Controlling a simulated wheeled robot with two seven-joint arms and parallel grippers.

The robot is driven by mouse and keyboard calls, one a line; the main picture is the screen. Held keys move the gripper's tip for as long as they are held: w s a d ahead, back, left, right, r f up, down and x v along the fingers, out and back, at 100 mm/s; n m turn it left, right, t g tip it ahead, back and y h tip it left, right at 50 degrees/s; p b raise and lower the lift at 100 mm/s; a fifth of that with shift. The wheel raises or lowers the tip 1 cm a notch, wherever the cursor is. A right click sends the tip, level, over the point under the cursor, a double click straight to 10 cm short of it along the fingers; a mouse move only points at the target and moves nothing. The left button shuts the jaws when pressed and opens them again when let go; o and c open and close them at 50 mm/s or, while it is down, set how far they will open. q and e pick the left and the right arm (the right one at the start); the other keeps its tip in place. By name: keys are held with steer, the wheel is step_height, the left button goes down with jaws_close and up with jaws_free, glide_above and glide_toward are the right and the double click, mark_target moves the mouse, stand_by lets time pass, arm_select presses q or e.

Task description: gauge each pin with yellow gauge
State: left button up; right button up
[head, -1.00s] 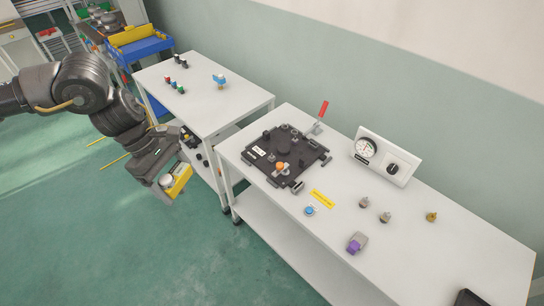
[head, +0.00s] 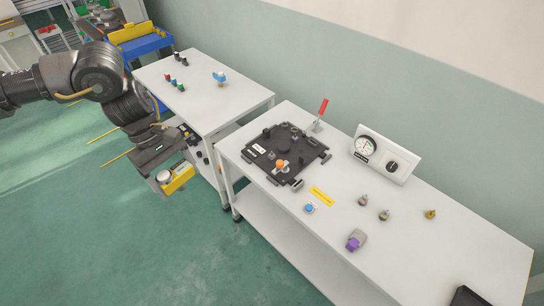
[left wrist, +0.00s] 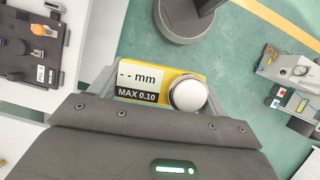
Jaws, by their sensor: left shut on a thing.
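My left gripper (head: 168,178) is shut on the yellow gauge (head: 180,179) and holds it over the floor, left of the front table. In the left wrist view the yellow gauge (left wrist: 160,87) shows "-- mm" and "MAX 0.10" on its face, with a round silver-white knob at its right. The black fixture plate (head: 262,170) lies on the front table, apart from the gauge. It carries dark posts and an orange-topped piece (head: 281,165). Which of its small parts are pins I cannot tell. My right gripper is not in view.
The front table (head: 420,255) bears a red-handled clamp (head: 321,110), a dial box (head: 388,157), a blue button (head: 309,208), a purple-and-grey piece (head: 355,241) and small metal fittings (head: 384,215). A second white table (head: 215,103) stands behind, with a narrow gap between.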

arm_select(q)
steer(key=c, duration=0.5)
steer(key=shift+f, duration=0.35)
steer(key=s+f+b, duration=0.2)
steer(key=f+b, duration=0.3)
steer(key=f, duration=0.7)
steer(key=s+f+b, duration=0.1)
steer(key=f+b, duration=0.5)
steer(key=f, duration=0.6)
steer(key=shift+s, duration=0.4)
